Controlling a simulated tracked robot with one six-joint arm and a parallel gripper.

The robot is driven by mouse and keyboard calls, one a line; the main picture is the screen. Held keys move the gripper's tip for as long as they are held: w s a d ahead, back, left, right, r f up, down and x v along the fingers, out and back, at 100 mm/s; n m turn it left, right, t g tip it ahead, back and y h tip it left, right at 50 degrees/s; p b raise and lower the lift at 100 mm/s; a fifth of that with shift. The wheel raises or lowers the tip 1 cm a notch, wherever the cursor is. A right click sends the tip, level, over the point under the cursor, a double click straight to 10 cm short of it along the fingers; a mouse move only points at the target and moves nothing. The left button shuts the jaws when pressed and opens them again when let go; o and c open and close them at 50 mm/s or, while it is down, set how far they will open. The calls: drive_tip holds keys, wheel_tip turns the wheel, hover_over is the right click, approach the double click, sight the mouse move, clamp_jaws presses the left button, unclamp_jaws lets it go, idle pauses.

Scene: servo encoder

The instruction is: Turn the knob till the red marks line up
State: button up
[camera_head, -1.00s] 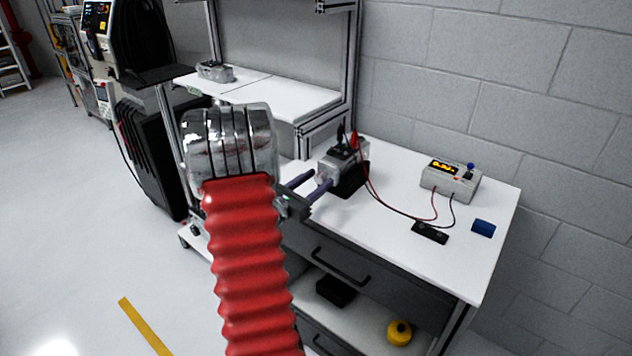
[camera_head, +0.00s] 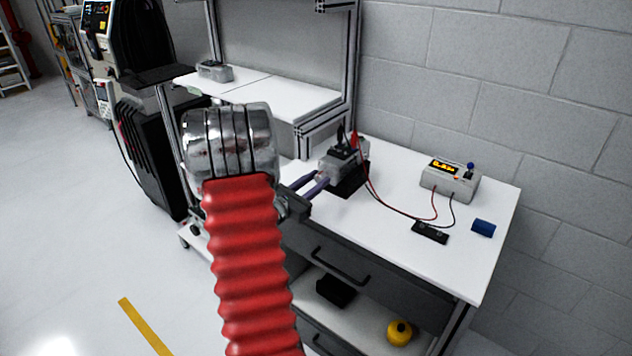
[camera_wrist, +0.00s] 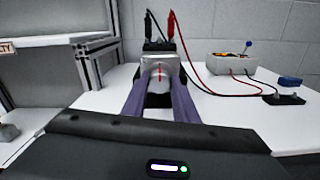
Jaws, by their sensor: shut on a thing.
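The servo encoder (camera_head: 345,160) is a grey metal unit on a black base on the white bench. In the wrist view, its round end and knob (camera_wrist: 161,70) face me. A vertical red mark (camera_wrist: 163,69) shows there; the picture is too small to tell two marks apart or whether they line up. My gripper (camera_head: 321,179) reaches in from the left, its two purple fingers shut on the knob. In the wrist view, my gripper (camera_wrist: 160,76) has one finger on each side of the knob, and the fingers hide its sides.
A black block (camera_head: 430,232) and a blue piece (camera_head: 483,228) lie at the right.

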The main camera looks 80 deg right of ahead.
drive_tip(key=o, duration=1.1)
drive_tip(key=shift+c, duration=0.2)
drive_tip(key=v, duration=1.4)
drive_tip(key=shift+d+f, duration=0.1)
